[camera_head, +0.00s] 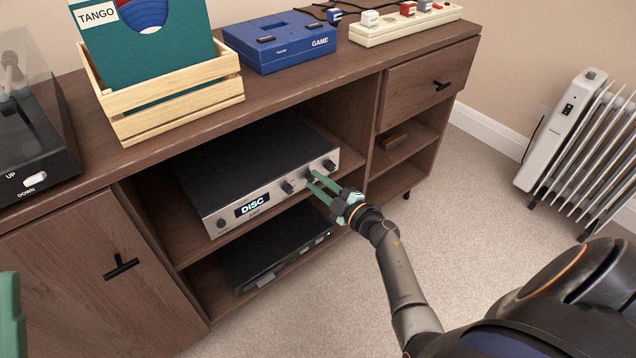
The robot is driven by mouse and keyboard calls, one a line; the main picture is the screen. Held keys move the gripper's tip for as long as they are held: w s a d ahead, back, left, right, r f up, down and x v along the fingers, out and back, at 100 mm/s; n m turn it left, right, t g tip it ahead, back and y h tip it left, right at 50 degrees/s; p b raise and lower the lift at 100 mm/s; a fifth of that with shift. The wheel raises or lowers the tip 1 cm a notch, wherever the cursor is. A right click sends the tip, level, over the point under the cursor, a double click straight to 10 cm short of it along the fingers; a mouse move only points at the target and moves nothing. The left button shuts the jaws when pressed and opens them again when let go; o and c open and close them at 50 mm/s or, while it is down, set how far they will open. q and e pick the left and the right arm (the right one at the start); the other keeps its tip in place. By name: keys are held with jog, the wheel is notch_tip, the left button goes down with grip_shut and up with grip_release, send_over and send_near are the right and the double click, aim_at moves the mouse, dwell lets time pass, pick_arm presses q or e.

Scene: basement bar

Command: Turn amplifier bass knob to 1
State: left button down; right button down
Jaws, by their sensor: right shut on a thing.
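The amplifier (248,160) sits on the upper open shelf of the wooden cabinet. It has a black top, a silver front and a lit display reading DISC (253,207). Several dark knobs run along its front: one at the left end, one (287,187) right of the display, one at my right gripper, and one (329,164) at the right end. My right gripper (313,180) has green fingers and is shut on the knob (310,173) between those last two. The knob labels are too small to read. At the left edge, only a green part of my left gripper (10,312) shows.
A black device (270,262) lies on the shelf below. The cabinet top (330,72) holds a wooden record crate (170,108), a blue game console (279,42), a power strip (405,25) and a turntable (30,130). A white radiator (570,130) stands at right. Carpet is clear before the cabinet.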

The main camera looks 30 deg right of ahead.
dwell(0.4)
jog(key=n, duration=0.3)
jog(key=shift+n, duration=0.4)
jog(key=n, duration=0.4)
jog(key=shift+f+g+b, duration=0.1)
jog(key=shift+g+b, duration=0.2)
jog(key=shift+b, duration=0.05)
jog(key=n+h+b, duration=0.1)
jog(key=n, duration=0.3)
jog(key=shift+n, duration=0.3)
jog(key=shift+n+h+b, duration=0.3)
jog(key=shift+n+b, duration=0.45)
jog(key=shift+n, duration=1.55)
jog(key=c, duration=0.7)
grip_release()
jog(key=shift+s, duration=0.1)
